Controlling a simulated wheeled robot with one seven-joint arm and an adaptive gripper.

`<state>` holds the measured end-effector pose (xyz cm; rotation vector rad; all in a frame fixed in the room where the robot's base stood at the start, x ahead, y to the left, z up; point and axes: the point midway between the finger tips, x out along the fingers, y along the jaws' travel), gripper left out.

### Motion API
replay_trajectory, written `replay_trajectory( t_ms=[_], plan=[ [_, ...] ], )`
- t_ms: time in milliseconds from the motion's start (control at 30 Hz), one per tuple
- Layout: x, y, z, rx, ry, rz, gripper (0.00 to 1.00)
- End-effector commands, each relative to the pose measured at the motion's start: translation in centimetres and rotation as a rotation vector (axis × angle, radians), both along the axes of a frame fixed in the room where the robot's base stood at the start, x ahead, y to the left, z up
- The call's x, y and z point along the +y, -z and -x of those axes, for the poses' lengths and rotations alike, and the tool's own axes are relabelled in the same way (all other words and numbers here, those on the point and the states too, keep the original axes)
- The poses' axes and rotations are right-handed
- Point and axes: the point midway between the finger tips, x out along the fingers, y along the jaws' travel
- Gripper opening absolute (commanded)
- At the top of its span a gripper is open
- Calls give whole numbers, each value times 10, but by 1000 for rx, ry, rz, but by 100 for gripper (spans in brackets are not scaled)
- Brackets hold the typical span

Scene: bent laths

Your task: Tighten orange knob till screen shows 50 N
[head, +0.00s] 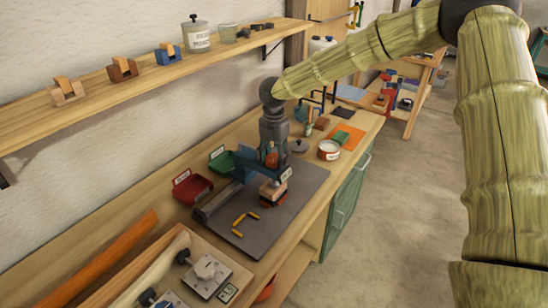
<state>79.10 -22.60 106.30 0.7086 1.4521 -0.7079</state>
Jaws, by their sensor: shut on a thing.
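The orange knob (271,160) shows between the fingers of my dark gripper (270,150), which comes down on it from above and is shut on it. The knob sits at the top of a dark blue-grey clamp (243,163) on a dark mat. A stack of wooden and red pieces (272,191) is under the knob. A small pale plate (286,174) beside the stack may be the screen; I cannot read any figure on it. The fingers hide part of the knob.
A red bin (190,187) and a green bin (220,159) stand behind the clamp. A white-and-red tin (329,150) stands right of the gripper. A wooden tray (185,243) and metal plates are at front left. A shelf (100,98) runs above.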

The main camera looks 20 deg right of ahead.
Motion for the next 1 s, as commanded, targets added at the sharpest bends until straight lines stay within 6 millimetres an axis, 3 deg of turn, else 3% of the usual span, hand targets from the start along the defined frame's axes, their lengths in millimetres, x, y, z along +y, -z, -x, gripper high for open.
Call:
replay_trajectory(
  t_ms=[533, 567, 667, 1000],
  plan=[
    [0, 0, 0, -1, 26, -1, 26],
    [0, 0, 0, -1, 26, 0, 54],
    [0, 0, 0, -1, 25, -1, 72],
    [0, -1, 0, 0, 25, 0, 72]
  ],
)
